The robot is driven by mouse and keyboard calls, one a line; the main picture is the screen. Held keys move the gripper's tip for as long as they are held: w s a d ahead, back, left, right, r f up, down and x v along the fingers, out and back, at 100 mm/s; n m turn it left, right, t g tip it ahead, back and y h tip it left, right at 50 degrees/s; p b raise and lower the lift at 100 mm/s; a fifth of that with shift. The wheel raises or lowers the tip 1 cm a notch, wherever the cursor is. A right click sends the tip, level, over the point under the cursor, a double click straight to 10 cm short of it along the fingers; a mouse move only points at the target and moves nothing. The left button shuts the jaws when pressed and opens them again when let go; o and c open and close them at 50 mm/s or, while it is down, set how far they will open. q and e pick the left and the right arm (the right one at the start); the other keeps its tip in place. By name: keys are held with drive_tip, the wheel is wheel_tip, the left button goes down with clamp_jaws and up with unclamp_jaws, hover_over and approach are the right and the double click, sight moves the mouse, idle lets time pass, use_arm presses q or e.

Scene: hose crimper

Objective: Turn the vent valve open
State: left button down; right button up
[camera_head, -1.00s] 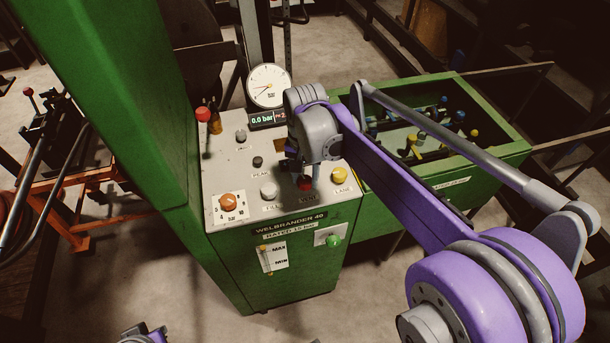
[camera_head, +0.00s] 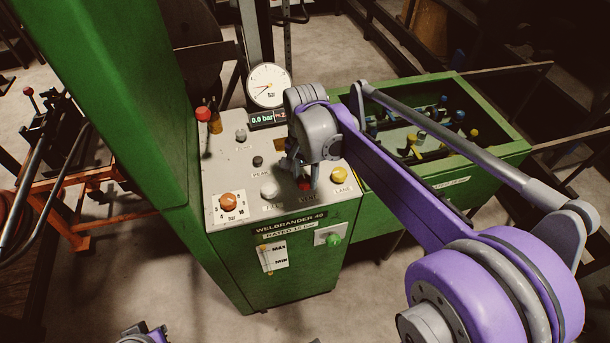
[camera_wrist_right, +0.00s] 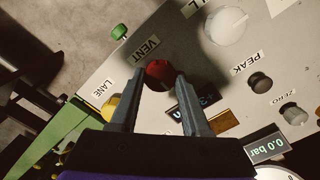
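The vent valve is a red round knob (camera_head: 304,185) near the front edge of the sloped grey panel (camera_head: 225,170). In the right wrist view the red knob (camera_wrist_right: 159,75) sits beside the label VENT, in line with the gap between my fingertips. My right gripper (camera_head: 301,172) points down at it. Its two fingers (camera_wrist_right: 157,82) are apart, one on each side of the knob, and I cannot tell whether they touch it. The gripper partly covers the knob in the head view. My left gripper does not show.
A yellow LANE knob (camera_head: 339,174) and a white knob (camera_head: 268,190) flank the vent knob. A dial gauge (camera_head: 268,85) and a display reading 0.0 bar (camera_head: 262,119) stand at the panel's back. A green open bin (camera_head: 480,155) is to the right.

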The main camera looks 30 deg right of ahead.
sight(305, 180)
drive_tip(key=o, duration=0.5)
wheel_tip(305, 180, up, 11)
drive_tip(key=shift+f+p, duration=0.1)
drive_tip(key=shift+p, duration=0.3)
idle(0.4)
